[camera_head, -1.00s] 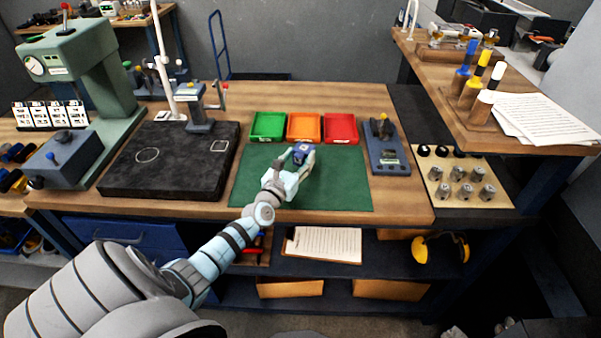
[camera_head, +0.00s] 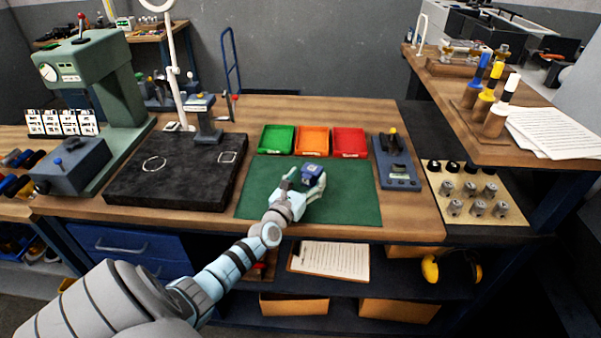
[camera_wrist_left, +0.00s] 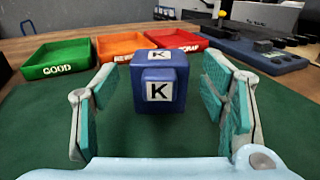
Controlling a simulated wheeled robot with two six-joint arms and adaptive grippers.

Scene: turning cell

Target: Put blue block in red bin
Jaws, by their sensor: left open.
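In the head view the blue block (camera_head: 311,174) shows at the tip of my left gripper (camera_head: 305,182), partly covered by a finger. The red bin (camera_head: 350,142) stands behind the mat at the right end of a row of three. It also shows in the left wrist view (camera_wrist_left: 178,41), partly behind the block. My right gripper is out of view.
A green bin (camera_head: 276,139) and an orange bin (camera_head: 313,141) stand left of the red bin. A blue-grey fixture (camera_head: 398,168) stands right of the mat. A black slab (camera_head: 172,180) lies to the left. The mat's right part is clear.

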